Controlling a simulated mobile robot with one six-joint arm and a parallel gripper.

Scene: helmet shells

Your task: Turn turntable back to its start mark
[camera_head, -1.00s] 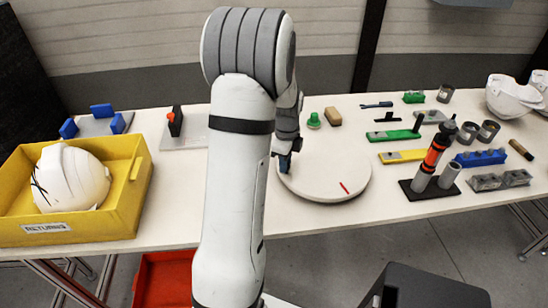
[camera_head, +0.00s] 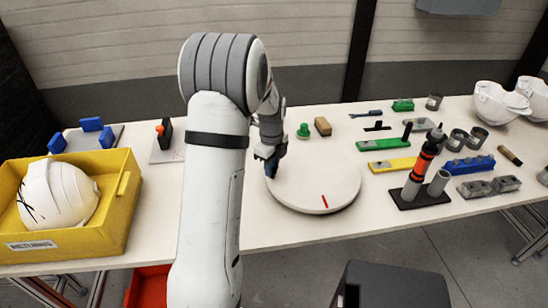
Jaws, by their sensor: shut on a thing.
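The turntable (camera_head: 313,180) is a round white disc on the table, with a short red mark (camera_head: 325,201) near its front rim, a little right of centre. My gripper (camera_head: 270,162) is at the disc's left edge, pointing down. It is shut on a small dark blue grip piece (camera_head: 271,168) at the rim, partly hidden by the fingers. I cannot make out a separate start mark on the table beside the disc.
A green knob (camera_head: 303,131) and a tan block (camera_head: 323,126) lie behind the disc. A black stand (camera_head: 415,195) with an orange-black tool stands to its right. A yellow bin (camera_head: 110,225) holding a white helmet shell is at the left. Table in front of the disc is clear.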

